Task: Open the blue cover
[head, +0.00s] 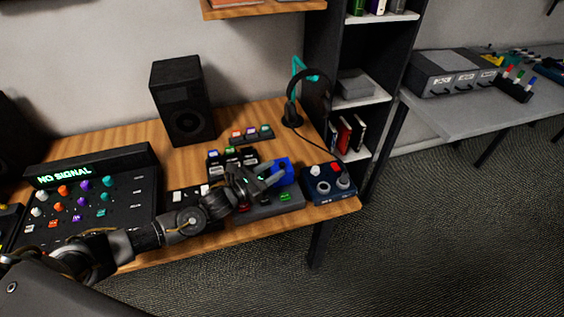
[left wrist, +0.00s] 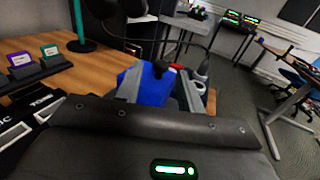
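The blue cover (head: 281,168) stands at the right part of a dark grey panel (head: 262,211) on the wooden desk. It looks raised and tilted; its hinge is hidden. My left gripper (head: 273,177) reaches in from the left, with its fingertips close beside the cover. In the left wrist view, the two fingers are spread apart, and the blue cover (left wrist: 154,88) shows between them, nearer the left finger. I cannot tell whether a finger touches it. My right gripper is in neither view.
A navy box (head: 328,184) with knobs stands just right of the panel. A mixer (head: 85,205) reading "NO SIGNAL" is at left. A speaker (head: 182,100) and a headphone stand (head: 294,95) are behind. The desk's right edge is close.

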